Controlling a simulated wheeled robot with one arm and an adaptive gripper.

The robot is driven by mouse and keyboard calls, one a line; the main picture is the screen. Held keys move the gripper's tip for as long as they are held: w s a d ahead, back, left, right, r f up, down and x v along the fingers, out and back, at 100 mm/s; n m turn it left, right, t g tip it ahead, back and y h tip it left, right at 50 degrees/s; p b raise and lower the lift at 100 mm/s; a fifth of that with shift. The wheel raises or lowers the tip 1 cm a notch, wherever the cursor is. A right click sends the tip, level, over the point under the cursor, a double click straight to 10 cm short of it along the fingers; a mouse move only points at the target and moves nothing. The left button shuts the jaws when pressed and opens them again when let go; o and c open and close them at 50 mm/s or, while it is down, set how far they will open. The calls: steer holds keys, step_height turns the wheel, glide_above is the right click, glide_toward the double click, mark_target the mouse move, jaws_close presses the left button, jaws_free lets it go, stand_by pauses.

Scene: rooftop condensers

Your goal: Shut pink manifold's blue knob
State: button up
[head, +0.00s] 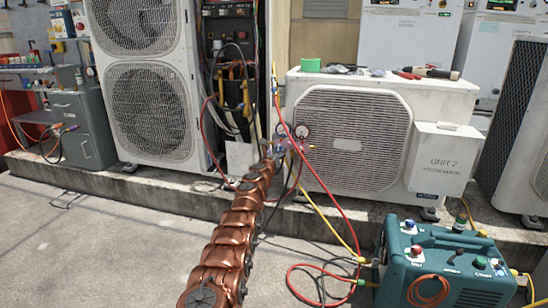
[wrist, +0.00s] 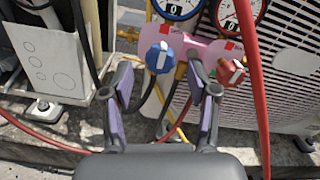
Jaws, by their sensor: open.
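The pink manifold (wrist: 199,49) hangs in front of the grille of a white condenser, with two round gauges on top. Its blue knob (wrist: 159,57) is on the left and its red knob (wrist: 231,73) on the right. In the wrist view my gripper (wrist: 170,80) is open, its two fingers apart below and to either side of the blue knob, with nothing between them. I cannot tell whether a finger touches anything. In the head view the manifold's gauges (head: 292,131) show at the end of my copper-coloured arm, which hides most of my gripper and the knobs.
Red and yellow hoses run from the manifold; a red hose (wrist: 253,80) passes close on the right in the wrist view. A teal machine (head: 445,262) stands on the ground at right. A white panel (wrist: 45,60) stands left of my gripper.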

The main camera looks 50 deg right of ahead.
steer(key=shift+v, duration=1.65)
